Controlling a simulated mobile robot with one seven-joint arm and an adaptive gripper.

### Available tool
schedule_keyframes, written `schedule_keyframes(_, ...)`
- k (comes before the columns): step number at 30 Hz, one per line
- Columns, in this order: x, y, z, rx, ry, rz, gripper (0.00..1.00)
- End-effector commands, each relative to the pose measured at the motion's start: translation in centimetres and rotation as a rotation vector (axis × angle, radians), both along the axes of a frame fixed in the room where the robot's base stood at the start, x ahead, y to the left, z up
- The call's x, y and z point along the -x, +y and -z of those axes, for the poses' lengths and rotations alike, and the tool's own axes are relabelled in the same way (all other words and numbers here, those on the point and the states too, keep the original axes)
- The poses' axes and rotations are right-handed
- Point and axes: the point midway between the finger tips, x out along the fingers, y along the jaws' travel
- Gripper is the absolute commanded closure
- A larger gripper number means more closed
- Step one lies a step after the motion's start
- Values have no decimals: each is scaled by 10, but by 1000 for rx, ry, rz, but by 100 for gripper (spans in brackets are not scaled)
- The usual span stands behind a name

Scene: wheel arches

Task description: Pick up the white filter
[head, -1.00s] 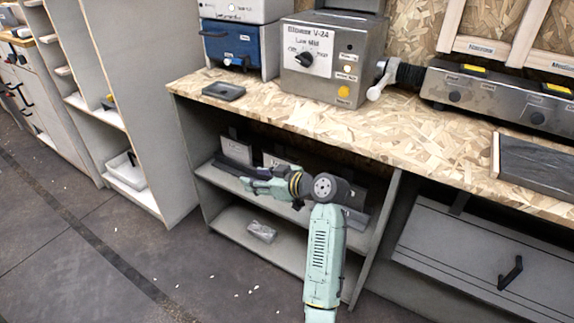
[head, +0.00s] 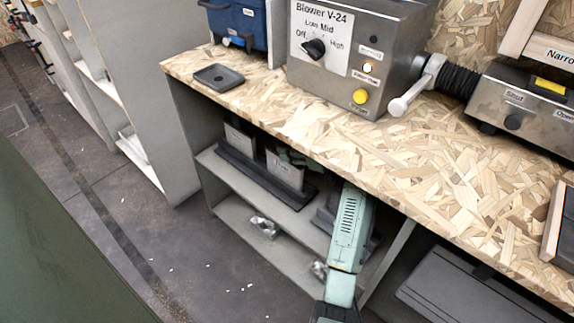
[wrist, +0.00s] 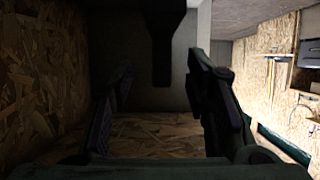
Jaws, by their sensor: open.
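Two pale, upright panels, a nearer one (head: 285,170) and a farther one (head: 239,138), stand in dark holders on the upper shelf under the bench. Either could be the white filter; I cannot tell which. My gripper (wrist: 162,72) shows in the wrist view with its two dark fingers wide apart and nothing between them. In the head view my arm reaches under the bench top, which hides most of the gripper beside the nearer panel. A dark bar (wrist: 164,45) comes down from the top of the wrist view, ahead between the fingers; no pale panel is clear there.
The wooden bench top (head: 440,175) overhangs the shelf close above my arm. The grey side panel (head: 186,135) bounds the shelf at left. Crumpled clear items (head: 264,226) lie on the lower shelf. A blower box (head: 335,50) and a small dark tray (head: 219,77) stand on the bench.

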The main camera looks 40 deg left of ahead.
Motion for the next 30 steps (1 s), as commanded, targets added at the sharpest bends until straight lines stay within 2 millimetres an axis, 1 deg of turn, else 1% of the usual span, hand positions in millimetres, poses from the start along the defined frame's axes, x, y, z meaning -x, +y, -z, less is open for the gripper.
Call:
schedule_keyframes(1,-1,7,2,-1,0,-1,57)
schedule_keyframes(3,-1,14,5,0,0,-1,57)
schedule_keyframes(8,-1,24,9,0,1,0,57)
schedule_keyframes(15,-1,56,23,0,2,1,57)
schedule_keyframes(18,-2,64,27,0,1,0,57)
schedule_keyframes(26,-3,66,29,-1,-1,3,57)
schedule_keyframes(30,-3,66,29,-1,-1,3,66)
